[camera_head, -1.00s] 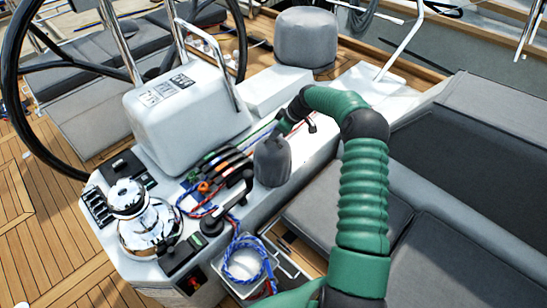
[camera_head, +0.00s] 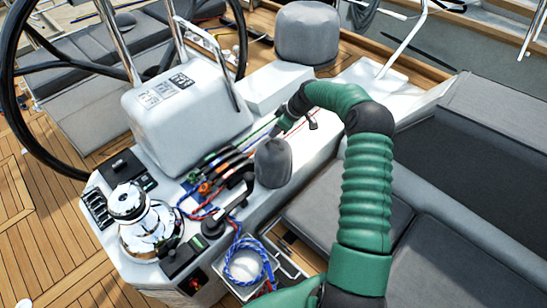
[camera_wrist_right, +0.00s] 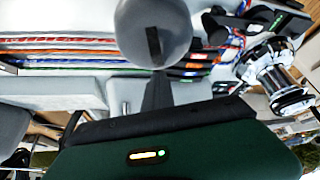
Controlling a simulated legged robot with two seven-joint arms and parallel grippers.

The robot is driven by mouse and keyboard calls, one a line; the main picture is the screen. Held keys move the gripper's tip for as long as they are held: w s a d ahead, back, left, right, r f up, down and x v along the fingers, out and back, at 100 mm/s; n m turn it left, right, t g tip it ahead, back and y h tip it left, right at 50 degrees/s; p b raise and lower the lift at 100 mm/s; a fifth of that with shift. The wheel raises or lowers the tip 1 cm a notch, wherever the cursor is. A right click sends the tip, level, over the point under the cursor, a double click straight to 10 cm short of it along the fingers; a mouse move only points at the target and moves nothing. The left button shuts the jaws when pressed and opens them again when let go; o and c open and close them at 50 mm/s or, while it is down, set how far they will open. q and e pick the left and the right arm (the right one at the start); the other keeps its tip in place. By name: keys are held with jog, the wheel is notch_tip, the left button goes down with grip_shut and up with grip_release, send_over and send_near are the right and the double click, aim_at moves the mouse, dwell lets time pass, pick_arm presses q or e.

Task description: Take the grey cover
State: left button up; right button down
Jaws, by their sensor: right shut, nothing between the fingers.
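A small grey cover (camera_head: 273,163) with a rounded top stands upright on the white console, to the right of the rope clutches. It also shows as a round grey shape at the top of the right wrist view (camera_wrist_right: 150,15). My right arm arches over from the right, and its gripper (camera_head: 279,128) is just above and behind the cover. In the wrist view the dark, shut fingers (camera_wrist_right: 153,38) reach across the cover's outline with nothing held. I cannot tell whether they touch it. My left gripper is not in view.
A larger grey cover (camera_head: 307,37) stands farther back. A chrome winch (camera_head: 145,222), the rope clutches (camera_head: 222,172) and a black handle (camera_head: 228,205) are left of the small cover. Coiled blue rope (camera_head: 245,262) lies in front. Grey cushions (camera_head: 350,215) lie to the right.

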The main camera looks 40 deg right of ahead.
jog(key=c, duration=2.2)
grip_release()
jog(key=shift+s+r, duration=0.15)
jog(key=c, duration=1.7)
grip_release()
jog(key=shift+d, duration=0.1)
jog(key=shift+o, duration=0.5)
jog(key=o, duration=0.4)
notch_tip(320, 180, up, 9)
jog(key=p, duration=0.5)
